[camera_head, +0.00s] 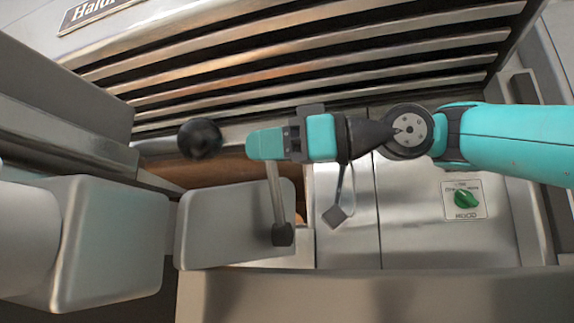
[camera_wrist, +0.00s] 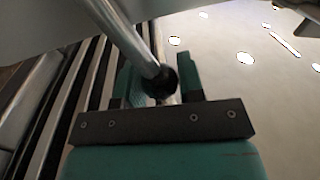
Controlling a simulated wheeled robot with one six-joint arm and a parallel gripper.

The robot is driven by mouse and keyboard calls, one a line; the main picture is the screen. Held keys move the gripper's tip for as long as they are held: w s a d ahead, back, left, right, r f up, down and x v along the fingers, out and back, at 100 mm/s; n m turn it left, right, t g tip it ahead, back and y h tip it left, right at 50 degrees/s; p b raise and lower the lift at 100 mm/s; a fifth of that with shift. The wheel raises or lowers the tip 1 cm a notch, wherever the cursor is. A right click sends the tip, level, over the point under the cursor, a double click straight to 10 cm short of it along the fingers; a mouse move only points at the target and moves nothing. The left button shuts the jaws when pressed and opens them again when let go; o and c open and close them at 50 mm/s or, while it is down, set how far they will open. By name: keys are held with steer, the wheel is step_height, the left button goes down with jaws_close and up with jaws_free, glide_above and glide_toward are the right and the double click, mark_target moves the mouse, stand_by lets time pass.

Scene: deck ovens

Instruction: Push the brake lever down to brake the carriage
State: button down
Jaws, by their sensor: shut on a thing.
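My gripper (camera_head: 264,145) reaches in from the right, level in the head view. Its teal fingers are shut on a metal lever (camera_head: 277,195), which I take for the brake lever. The lever's rod runs from under the fingers down the picture to a dark end (camera_head: 282,236). In the wrist view the rod (camera_wrist: 125,36) slants from the top to a black round end (camera_wrist: 164,82) between the two fingers (camera_wrist: 158,72). The fingers hide the exact grip. A separate black ball knob (camera_head: 200,138) stands left of the fingertips, apart from them.
The oven front (camera_head: 300,55) with its long metal slats rises behind. A grey metal block (camera_head: 225,228) lies below the gripper, and a larger one (camera_head: 110,240) stands to its left. A panel with a green rotary switch (camera_head: 466,198) is at right, under my arm.

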steer(key=shift+s+a+f+n+b, duration=0.2)
steer(key=shift+s+f+n+b, duration=0.35)
steer(key=shift+b, duration=0.25)
steer(key=shift+s+a+f+n+b, duration=0.15)
steer(key=shift+s+f+n+b, duration=0.25)
steer(key=shift+s+n+b, duration=0.3)
steer(key=c, duration=0.7)
jaws_free()
steer(key=shift+c, duration=0.2)
